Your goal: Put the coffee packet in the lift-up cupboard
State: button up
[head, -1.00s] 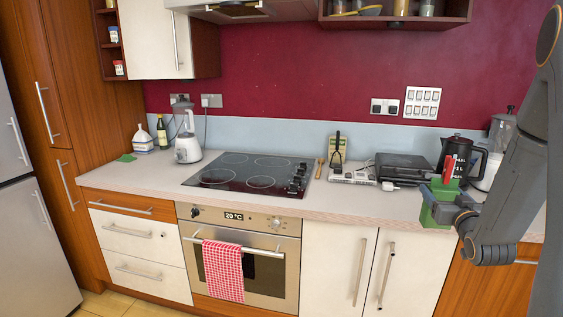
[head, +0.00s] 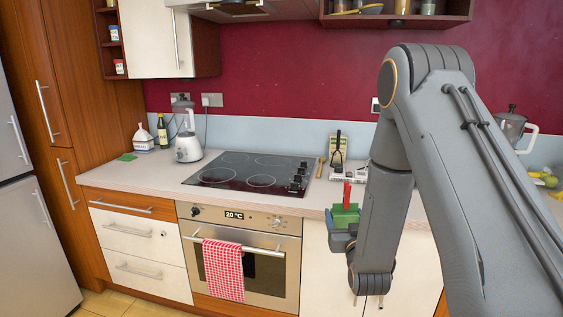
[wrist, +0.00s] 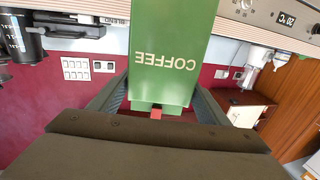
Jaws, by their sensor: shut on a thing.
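The green coffee packet (head: 345,213) is held in front of the counter's front edge, right of the oven. It also fills the middle of the wrist view (wrist: 172,45), with its COFFEE lettering upside down. My gripper (head: 342,238) is shut on the packet. In the wrist view its fingers (wrist: 160,100) lie along both sides of it. A red piece shows above the packet in the head view. I cannot tell which cupboard is the lift-up one. A white wall cupboard (head: 152,38) at the upper left is closed.
The counter (head: 130,174) holds a hob (head: 245,172), a blender (head: 187,145) and small items at the back. An open wall shelf (head: 395,20) hangs above. My arm hides much of the counter's right side. The counter left of the hob is mostly clear.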

jog(key=s+f, duration=0.4)
jog(key=f, duration=0.3)
jog(key=s+f, duration=0.3)
jog(key=f, duration=0.4)
jog(key=s+r, duration=0.1)
jog(key=s, duration=0.5)
jog(key=shift+r, duration=0.35)
jog(key=shift+w, duration=0.1)
